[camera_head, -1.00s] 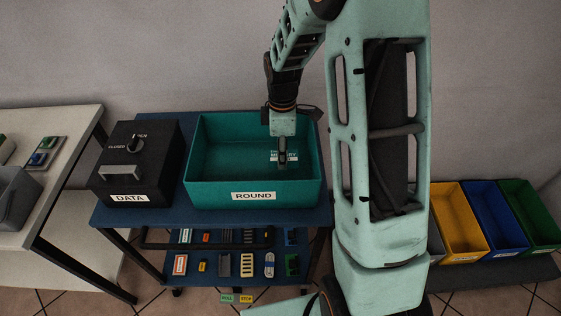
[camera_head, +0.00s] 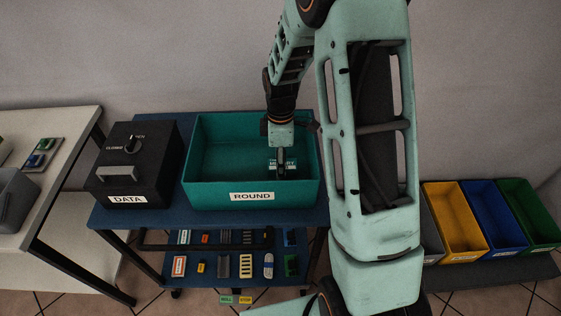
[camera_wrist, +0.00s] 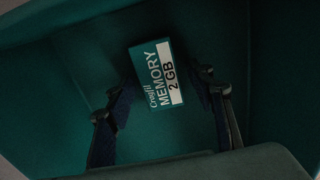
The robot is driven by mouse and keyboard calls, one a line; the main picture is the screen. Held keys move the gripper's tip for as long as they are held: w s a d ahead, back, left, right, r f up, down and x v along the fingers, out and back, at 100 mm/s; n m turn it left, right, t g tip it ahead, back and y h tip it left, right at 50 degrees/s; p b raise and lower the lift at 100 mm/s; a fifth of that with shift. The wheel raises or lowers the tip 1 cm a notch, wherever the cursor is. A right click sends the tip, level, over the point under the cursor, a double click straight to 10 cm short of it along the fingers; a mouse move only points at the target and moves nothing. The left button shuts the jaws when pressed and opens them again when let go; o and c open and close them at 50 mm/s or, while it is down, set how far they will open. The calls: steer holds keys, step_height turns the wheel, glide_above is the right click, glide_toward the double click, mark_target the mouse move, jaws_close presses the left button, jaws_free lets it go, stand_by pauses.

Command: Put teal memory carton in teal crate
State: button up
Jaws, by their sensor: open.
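The teal memory carton, labelled "MEMORY 2 GB", lies inside the teal crate and shows clearly in the wrist view (camera_wrist: 156,75). In the head view the carton (camera_head: 283,167) is partly covered by my gripper. The teal crate (camera_head: 207,194), labelled "ROUND", stands on the blue cart. My gripper (camera_head: 281,172) reaches down into the crate's right half. In the wrist view my gripper's fingers (camera_wrist: 160,105) are spread apart, one on each side of the carton's lower part. I cannot tell whether they touch it.
A black box (camera_head: 134,165) labelled "DATA" stands left of the crate on the cart (camera_head: 160,216). The lower shelf holds several small parts. Yellow (camera_head: 457,253), blue (camera_head: 506,248) and green (camera_head: 548,243) bins stand at the right. A pale table (camera_head: 58,210) is at the left.

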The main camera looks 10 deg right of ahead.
steer(key=shift+r, duration=0.1)
step_height(320, 180, up, 12)
steer(key=shift+p, duration=0.4)
stand_by(0.4)
